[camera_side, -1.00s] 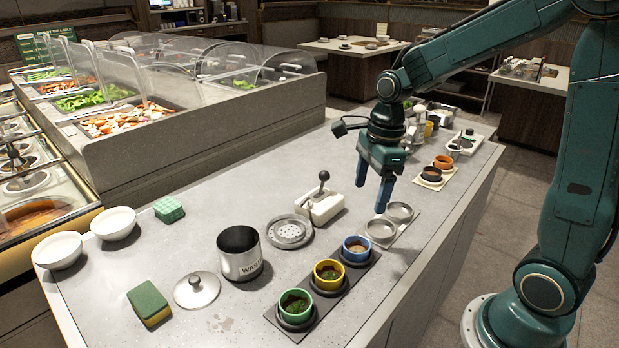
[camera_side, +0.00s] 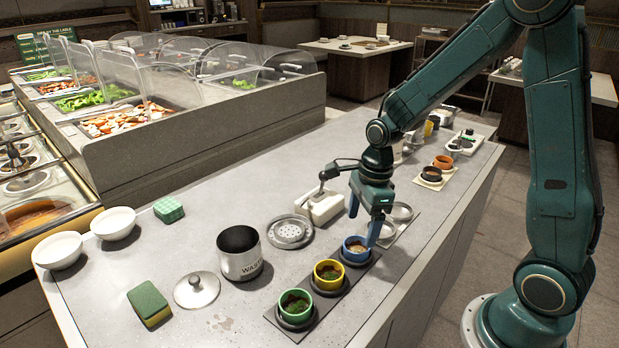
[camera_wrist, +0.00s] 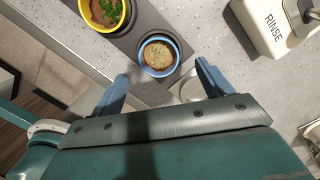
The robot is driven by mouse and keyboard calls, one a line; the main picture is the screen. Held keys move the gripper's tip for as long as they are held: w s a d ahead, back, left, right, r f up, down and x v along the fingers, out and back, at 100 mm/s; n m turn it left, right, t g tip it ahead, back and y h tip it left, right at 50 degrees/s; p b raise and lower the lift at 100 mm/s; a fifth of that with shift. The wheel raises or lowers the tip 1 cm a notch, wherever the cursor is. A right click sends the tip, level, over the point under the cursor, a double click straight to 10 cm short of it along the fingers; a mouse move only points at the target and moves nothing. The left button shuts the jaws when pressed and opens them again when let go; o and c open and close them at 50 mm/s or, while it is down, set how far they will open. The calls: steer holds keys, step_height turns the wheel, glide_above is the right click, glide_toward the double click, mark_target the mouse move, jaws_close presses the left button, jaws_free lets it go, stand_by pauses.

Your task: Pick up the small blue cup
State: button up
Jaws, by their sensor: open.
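The small blue cup (camera_side: 356,249) stands upright in the far well of a dark tray (camera_side: 306,331), and holds a tan, grainy filling. In the wrist view the blue cup (camera_wrist: 159,55) lies ahead of and between my fingertips. My gripper (camera_side: 362,225) is open and empty, pointing down just above and behind the cup. Its blue fingers (camera_wrist: 162,72) are spread wide and do not appear to touch the cup. One finger partly overlaps the cup's right side in the side view.
A yellow cup (camera_side: 328,275) and a green cup (camera_side: 295,306) stand in the same tray. A white RINSE box (camera_side: 322,207) with a lever and a WASTE can (camera_side: 240,254) stand to the left. Counter space at the front left is partly clear.

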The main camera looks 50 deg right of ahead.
mark_target(358, 239)
steer(key=shift+f, duration=0.1)
steer(key=shift+w+a+f, duration=0.1)
steer(key=shift+a+f, duration=0.1)
steer(key=shift+f, duration=1.1)
steer(key=shift+a+f, duration=0.15)
steer(key=shift+f, duration=1.1)
steer(key=c, duration=1.1)
steer(key=shift+o, duration=0.2)
steer(key=shift+r, duration=0.15)
step_height(358, 239, up, 20)
